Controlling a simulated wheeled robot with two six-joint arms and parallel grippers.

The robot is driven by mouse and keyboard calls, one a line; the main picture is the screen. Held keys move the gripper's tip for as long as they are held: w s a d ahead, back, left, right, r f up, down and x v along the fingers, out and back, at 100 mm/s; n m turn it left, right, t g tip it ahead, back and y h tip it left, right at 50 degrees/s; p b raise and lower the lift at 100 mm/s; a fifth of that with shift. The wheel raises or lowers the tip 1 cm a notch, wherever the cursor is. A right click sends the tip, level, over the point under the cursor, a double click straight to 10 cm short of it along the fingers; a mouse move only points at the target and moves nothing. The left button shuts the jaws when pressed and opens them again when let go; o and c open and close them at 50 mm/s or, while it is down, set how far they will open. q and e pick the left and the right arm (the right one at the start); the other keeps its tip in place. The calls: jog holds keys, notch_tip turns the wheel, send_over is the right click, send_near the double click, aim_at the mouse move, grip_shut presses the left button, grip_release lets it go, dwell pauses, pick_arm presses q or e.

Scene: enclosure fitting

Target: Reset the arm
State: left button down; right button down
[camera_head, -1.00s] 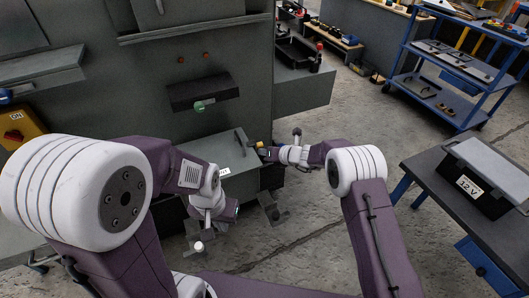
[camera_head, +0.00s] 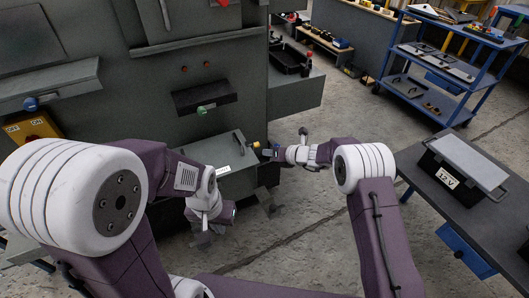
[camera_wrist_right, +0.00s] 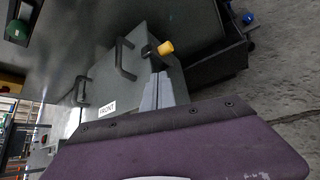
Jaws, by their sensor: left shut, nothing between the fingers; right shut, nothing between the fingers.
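My left arm comes in from the left; its gripper (camera_head: 203,239) hangs low in front of the cabinet, small and partly hidden by its own wrist. It is shut, with nothing seen in it. My right gripper (camera_head: 264,152) points left at the right side of a grey box. In the right wrist view its fingers (camera_wrist_right: 158,92) are together and empty, just below a black knob with a yellow end (camera_wrist_right: 165,48). The grey box (camera_wrist_right: 140,75) has dark handles and a label reading FRONT. In the head view the box (camera_head: 218,150) lies between my arms.
A grey cabinet (camera_head: 130,100) with a green-knobbed drawer (camera_head: 206,97) stands ahead. A yellow switch box (camera_head: 30,128) is at left. A dark bench with a 12 V case (camera_head: 462,160) stands at right, a blue cart (camera_head: 450,75) behind it. Floor between is clear.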

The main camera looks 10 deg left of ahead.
pick_arm(q)
jog(key=shift+s+r, duration=0.1)
jog(key=shift+r, duration=0.05)
dwell(0.3)
